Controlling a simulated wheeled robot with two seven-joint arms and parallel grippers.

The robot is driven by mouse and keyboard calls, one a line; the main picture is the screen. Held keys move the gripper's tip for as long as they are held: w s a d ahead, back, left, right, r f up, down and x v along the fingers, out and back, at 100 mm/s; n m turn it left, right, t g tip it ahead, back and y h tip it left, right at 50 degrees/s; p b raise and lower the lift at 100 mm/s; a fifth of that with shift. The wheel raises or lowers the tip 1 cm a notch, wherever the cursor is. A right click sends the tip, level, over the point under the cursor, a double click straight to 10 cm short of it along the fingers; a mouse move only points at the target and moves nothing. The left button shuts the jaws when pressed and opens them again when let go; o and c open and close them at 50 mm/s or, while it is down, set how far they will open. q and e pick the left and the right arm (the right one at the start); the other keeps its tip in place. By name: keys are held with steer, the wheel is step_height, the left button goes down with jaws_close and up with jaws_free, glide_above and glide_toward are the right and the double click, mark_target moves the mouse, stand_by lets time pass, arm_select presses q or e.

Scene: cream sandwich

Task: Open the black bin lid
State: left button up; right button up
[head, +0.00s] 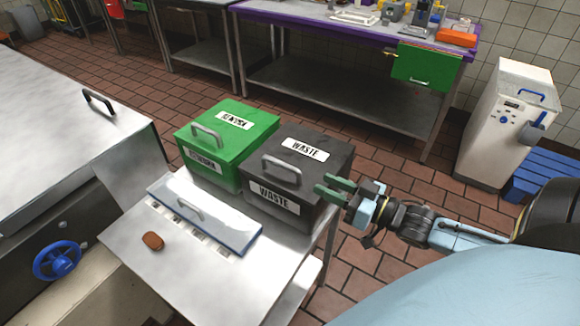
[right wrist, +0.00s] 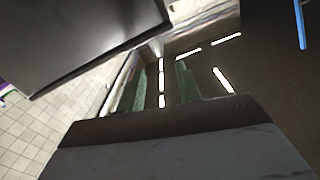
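The black bin (head: 325,170) labelled WASTE stands on a metal table, and its lid (head: 330,147) is shut. The lid's grey handle (head: 281,168) is at the front of the lid. My right gripper (head: 322,184) is at the bin's right side, close to its front right corner; whether it touches the bin I cannot tell. Its two green fingers are apart with nothing between them, and they also show apart in the right wrist view (right wrist: 161,85). A dark surface, probably the bin, fills the upper left there. My left gripper is not in view.
A green bin (head: 240,145) stands directly left of the black one. A long low container with a blue-edged lid (head: 215,215) lies in front of both. A brown item (head: 153,241) is on the metal table (head: 190,285). The table's front is mostly clear.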

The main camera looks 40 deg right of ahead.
mark_target(290, 169)
steer(key=x, duration=1)
steer(key=shift+w+a+b, duration=0.1)
steer(key=shift+w+b, duration=0.15)
steer(key=shift+b, duration=0.05)
jaws_close()
